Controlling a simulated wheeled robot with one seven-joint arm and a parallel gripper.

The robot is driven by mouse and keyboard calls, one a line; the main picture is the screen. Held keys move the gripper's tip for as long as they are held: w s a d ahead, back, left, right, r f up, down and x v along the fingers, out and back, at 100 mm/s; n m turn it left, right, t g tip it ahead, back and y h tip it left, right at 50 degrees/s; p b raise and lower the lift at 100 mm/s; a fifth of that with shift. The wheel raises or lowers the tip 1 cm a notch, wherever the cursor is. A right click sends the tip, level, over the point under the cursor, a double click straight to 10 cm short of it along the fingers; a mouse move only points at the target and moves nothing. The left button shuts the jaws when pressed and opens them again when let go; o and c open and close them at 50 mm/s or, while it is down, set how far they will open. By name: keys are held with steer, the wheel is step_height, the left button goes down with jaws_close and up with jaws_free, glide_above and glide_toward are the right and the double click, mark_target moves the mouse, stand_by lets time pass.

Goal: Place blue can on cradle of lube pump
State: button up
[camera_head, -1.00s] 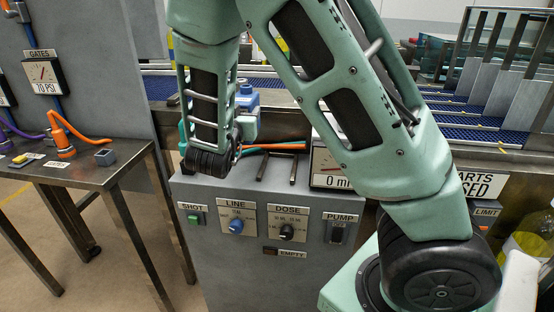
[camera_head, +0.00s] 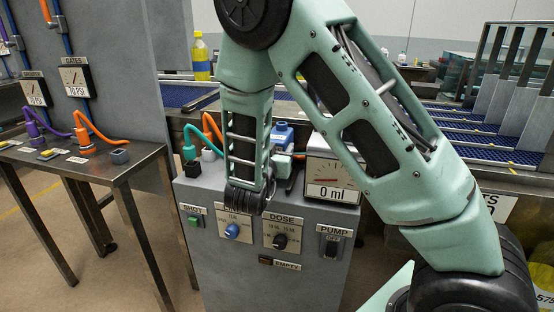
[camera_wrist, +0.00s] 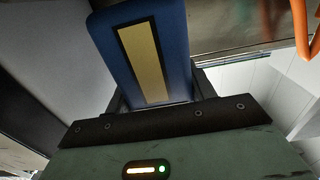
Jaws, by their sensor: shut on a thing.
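The blue can (camera_head: 282,132) shows partly in the head view, just behind my wrist and above the back of the lube pump's top. In the wrist view the blue can (camera_wrist: 145,60), with a tan stripe framed in black, stands between the jaws of my gripper (camera_wrist: 158,98). My gripper is shut on it. The lube pump (camera_head: 265,288) is a grey cabinet with switches, knobs and a gauge (camera_head: 330,182) reading 0 ml. The cradle is not clear now; my arm covers much of the pump top. I cannot tell whether the can touches it.
Green and orange hoses (camera_head: 207,140) rise at the pump's left back. A metal table (camera_head: 95,172) with hose plugs stands left. A conveyor with blue belts (camera_head: 465,140) runs behind. A yellow bottle (camera_head: 201,58) stands at the back. Floor is clear between table and pump.

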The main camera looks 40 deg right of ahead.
steer(key=shift+f, duration=1.2)
steer(key=shift+f, duration=0.2)
steer(key=o, duration=1.3)
steer(key=shift+r, duration=0.15)
